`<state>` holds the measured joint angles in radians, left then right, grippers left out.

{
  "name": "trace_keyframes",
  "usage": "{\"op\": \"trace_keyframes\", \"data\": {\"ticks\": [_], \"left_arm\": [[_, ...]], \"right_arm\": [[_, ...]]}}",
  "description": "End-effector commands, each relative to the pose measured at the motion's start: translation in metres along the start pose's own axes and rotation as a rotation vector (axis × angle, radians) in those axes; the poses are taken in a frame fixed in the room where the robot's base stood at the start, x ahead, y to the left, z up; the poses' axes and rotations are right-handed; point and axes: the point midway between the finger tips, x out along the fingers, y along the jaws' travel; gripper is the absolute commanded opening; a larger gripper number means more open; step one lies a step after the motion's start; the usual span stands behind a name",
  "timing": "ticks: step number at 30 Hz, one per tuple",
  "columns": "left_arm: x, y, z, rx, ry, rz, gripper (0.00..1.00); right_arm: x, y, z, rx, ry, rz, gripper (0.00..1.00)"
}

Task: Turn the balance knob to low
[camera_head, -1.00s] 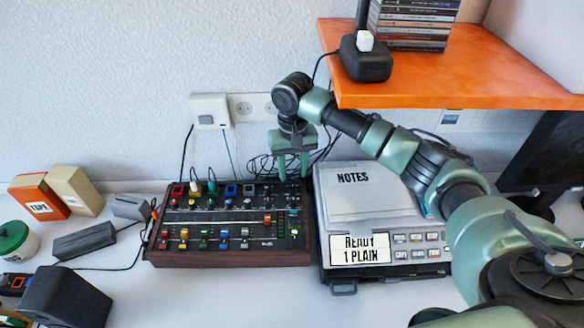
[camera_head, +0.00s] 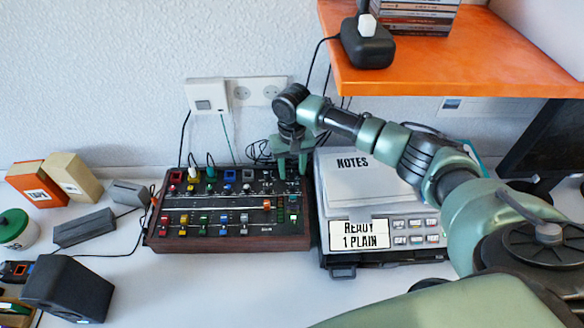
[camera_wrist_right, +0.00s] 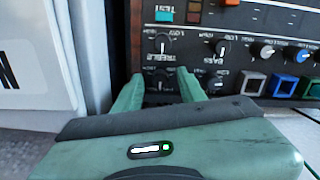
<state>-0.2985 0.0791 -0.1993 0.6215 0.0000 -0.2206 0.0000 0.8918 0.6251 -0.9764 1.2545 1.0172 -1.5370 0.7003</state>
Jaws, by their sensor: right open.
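The mixer panel (camera_head: 237,233) is a dark box with wooden sides, coloured buttons, knobs and sliders. My right gripper (camera_head: 292,174) is open and points down over its back right corner. In the right wrist view, the fingers (camera_wrist_right: 159,77) stand apart over the panel, around a small dark knob that is partly hidden. Another dark knob with a white pointer (camera_wrist_right: 163,43) lies just beyond the fingertips, near the word TREBLE. A similar knob (camera_wrist_right: 220,47) sits beside it, near BASS. I cannot read a balance label. Contact with a knob cannot be told. My left gripper is not in view.
A grey device with a NOTES sheet (camera_head: 355,180) stands right beside the mixer. An orange shelf (camera_head: 470,75) juts out above my right arm. Cables and wall sockets (camera_head: 258,91) are behind. A black box (camera_head: 68,288) and small boxes stand left.

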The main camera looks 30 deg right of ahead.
Motion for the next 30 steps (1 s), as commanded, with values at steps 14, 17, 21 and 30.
{"op": "trace_keyframes", "data": {"ticks": [14, 17, 21, 30], "left_arm": [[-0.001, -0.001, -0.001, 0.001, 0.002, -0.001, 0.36], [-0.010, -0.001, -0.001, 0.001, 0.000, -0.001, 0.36], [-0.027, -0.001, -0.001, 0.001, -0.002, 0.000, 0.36], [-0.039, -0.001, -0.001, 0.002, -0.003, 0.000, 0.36]], "right_arm": [[-0.001, 0.000, 0.000, -0.006, -0.001, 0.000, 0.00], [-0.004, -0.001, 0.000, -0.052, -0.001, 0.000, 0.00], [-0.005, 0.000, 0.001, -0.186, -0.003, 0.000, 0.00], [-0.002, 0.000, 0.000, -0.396, -0.001, -0.001, 0.00]]}}
